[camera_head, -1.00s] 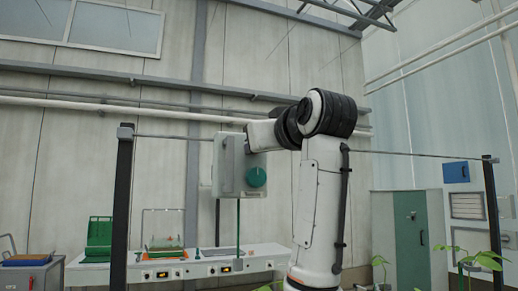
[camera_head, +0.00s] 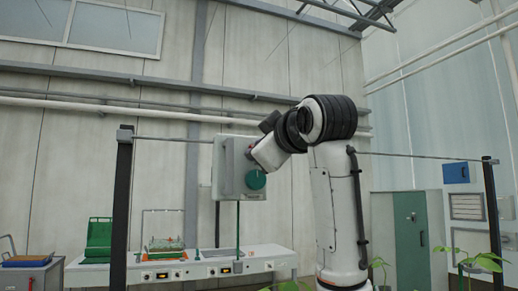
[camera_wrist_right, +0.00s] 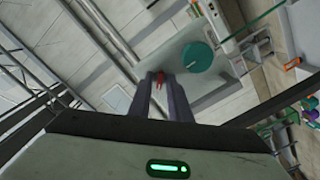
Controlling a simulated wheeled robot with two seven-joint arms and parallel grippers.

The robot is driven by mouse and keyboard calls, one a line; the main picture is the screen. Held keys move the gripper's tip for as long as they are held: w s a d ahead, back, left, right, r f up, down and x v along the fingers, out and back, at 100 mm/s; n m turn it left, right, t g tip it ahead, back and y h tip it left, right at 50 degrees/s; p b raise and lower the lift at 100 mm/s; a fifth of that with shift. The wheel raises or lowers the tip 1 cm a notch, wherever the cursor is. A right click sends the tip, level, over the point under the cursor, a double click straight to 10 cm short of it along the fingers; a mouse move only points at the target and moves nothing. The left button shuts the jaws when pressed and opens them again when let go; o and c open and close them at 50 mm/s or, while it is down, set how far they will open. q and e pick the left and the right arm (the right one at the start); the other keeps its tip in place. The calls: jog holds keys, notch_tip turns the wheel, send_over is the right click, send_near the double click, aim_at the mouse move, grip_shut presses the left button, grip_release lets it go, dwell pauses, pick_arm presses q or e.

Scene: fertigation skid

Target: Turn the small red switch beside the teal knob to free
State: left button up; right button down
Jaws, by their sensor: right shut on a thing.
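The grey control box (camera_head: 228,170) hangs in front of the wall in the head view, with the round teal knob (camera_head: 256,179) low on its face. In the right wrist view the teal knob (camera_wrist_right: 197,57) shows beside the small red switch (camera_wrist_right: 159,77). My right gripper (camera_wrist_right: 165,84) has its two fingers closed around the red switch, at the box face (camera_wrist_right: 163,50). The fingers hide part of the switch, so its exact angle is hard to tell. In the head view my right wrist covers the switch. My left gripper is not in view.
Dark posts stand on the left (camera_head: 121,205) and right (camera_head: 492,213), with a thin rail between them. A white bench (camera_head: 205,262) with a green tray and other items lies below and behind the box. A green cabinet (camera_head: 410,230) stands at the right.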

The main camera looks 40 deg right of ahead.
dwell(0.4)
jog(key=c, duration=1.9)
grip_release()
jog(key=shift+s, duration=0.15)
jog(key=b+v, duration=0.3)
jog(key=v, duration=0.7)
jog(key=shift+s, duration=0.1)
